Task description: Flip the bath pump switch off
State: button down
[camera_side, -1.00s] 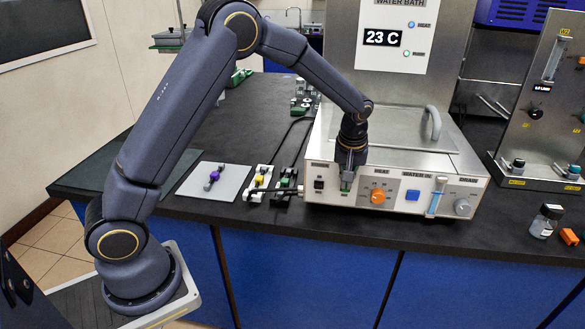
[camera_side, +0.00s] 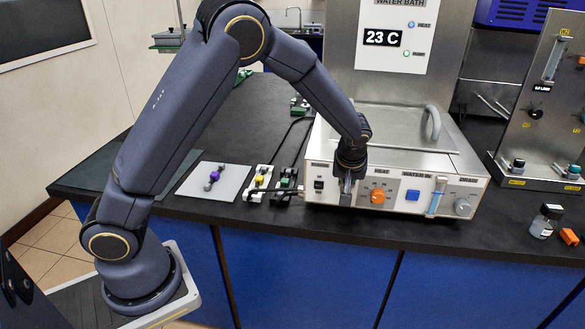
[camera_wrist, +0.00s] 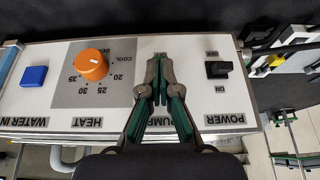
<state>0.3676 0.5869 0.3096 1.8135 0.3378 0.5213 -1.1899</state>
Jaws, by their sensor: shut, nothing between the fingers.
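The water bath's front panel (camera_side: 395,197) carries the pump switch position, marked by the PUMP label (camera_wrist: 159,121) in the wrist view. My gripper (camera_wrist: 160,68) is shut and empty, its fingertips together over the pump switch's place. The fingers hide the switch, so I cannot tell its position or whether they touch it. In the side view my gripper (camera_side: 346,198) is low in front of the panel, between the power switch (camera_side: 319,185) and the orange heat knob (camera_side: 378,196). The pump lamp (camera_side: 406,54) on the upright display panel looks green.
The black power switch (camera_wrist: 218,69) sits close beside my fingers, with the orange heat knob (camera_wrist: 92,65) on their other side. A blue button (camera_side: 412,195) and a drain knob (camera_side: 462,207) are farther along. Cables and small clamps lie left of the bath.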

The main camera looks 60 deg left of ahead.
jog(key=shift+s+d+f, duration=0.2)
jog(key=shift+f, duration=0.2)
jog(key=shift+w+a+r, duration=0.1)
jog(key=shift+w+a+r, duration=0.3)
jog(key=shift+w+a, duration=0.1)
jog(key=shift+w, duration=0.05)
jog(key=s+d+r, duration=0.5)
jog(key=r, duration=0.2)
dwell(0.5)
jog(key=shift+r, duration=0.1)
